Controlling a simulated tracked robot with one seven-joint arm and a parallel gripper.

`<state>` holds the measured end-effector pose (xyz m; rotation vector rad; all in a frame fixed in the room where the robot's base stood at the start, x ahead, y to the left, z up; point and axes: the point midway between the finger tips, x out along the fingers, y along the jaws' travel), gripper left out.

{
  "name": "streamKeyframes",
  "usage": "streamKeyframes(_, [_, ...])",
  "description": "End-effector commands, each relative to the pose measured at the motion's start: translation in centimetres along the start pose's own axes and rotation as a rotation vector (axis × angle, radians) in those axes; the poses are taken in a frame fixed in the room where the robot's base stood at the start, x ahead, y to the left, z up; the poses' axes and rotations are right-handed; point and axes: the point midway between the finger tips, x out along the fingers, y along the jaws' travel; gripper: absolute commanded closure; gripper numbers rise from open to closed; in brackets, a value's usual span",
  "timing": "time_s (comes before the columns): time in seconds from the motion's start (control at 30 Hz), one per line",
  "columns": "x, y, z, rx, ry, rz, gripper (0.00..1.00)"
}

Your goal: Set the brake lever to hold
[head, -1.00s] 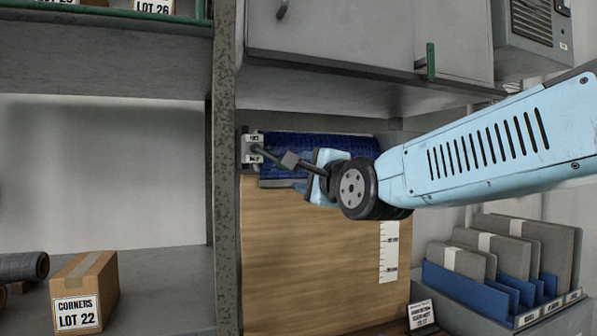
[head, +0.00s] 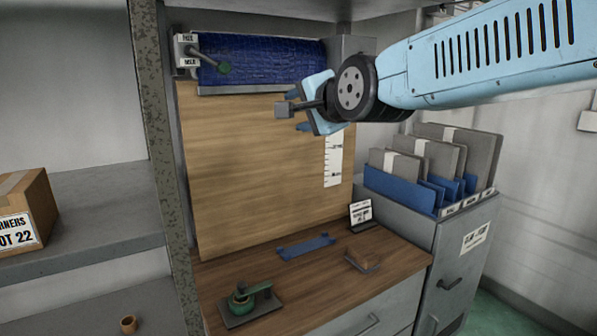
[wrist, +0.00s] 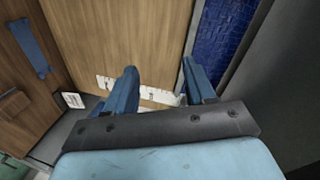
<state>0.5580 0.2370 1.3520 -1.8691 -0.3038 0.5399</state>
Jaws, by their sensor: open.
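A dark lever with a green knob (head: 224,67) sits on a bracket at the left end of the blue roll (head: 265,58), in the head view. It points right and slightly down. Two small white labels (head: 188,37) stand one above the other at its pivot; their text is too small to read surely. My gripper (head: 301,102) is open and empty, right of and below the knob, clearly apart from it, in front of the wooden board (head: 245,160). The wrist view shows both blue fingers spread (wrist: 159,68) and the roll at upper right; the lever is not visible there.
A speckled post (head: 165,150) stands left of the board. Below are a bench (head: 320,290) with a green-topped device on a plate (head: 243,304), a blue strip (head: 306,247) and a small sign (head: 360,214). A file bin (head: 400,197) stands at right.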

Motion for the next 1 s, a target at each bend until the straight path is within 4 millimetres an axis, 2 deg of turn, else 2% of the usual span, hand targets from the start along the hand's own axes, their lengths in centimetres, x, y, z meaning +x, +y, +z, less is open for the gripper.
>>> streamKeyframes(0.03, [-1.1, 2.1, -1.5, -0.078, 0.017, 0.068, 0.45])
streamKeyframes(0.2, [-5.5, 9.5, -4.7, -0.361, -0.004, 0.322, 0.45])
streamKeyframes(0.37, [-10.8, 16.1, -6.5, -0.588, -0.104, 0.551, 0.45])
streamKeyframes(0.5, [-15.7, 21.0, -6.8, -0.739, -0.240, 0.711, 0.45])
streamKeyframes(0.6, [-18.4, 23.5, -6.5, -0.807, -0.333, 0.784, 0.45])
streamKeyframes(0.7, [-20.3, 24.9, -6.2, -0.850, -0.404, 0.827, 0.45])
streamKeyframes(0.8, [-21.2, 25.7, -6.0, -0.872, -0.444, 0.846, 0.45])
streamKeyframes(1.0, [-21.4, 25.9, -5.9, -0.879, -0.455, 0.850, 0.45])
